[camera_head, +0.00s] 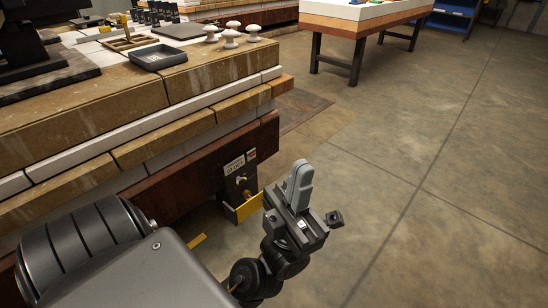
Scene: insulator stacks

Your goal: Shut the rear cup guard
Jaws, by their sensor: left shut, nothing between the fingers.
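My left gripper (303,170) stands out over the floor, in front of the workbench side, with its grey fingers shut and empty, pointing up. Just left of it, a black panel (232,184) with a small label and a brass-coloured fitting is on the bench's lower side. A yellow plate (249,207), which may be the cup guard, sticks out at the panel's bottom, close to my gripper in the picture. I cannot tell whether they touch. My right gripper is not in view.
The stone-topped workbench (204,80) fills the left side. On it are a dark tray (158,57), several white insulators (229,38) and a wooden frame (128,42). A second table (350,22) stands at the back. The concrete floor (450,190) on the right is clear.

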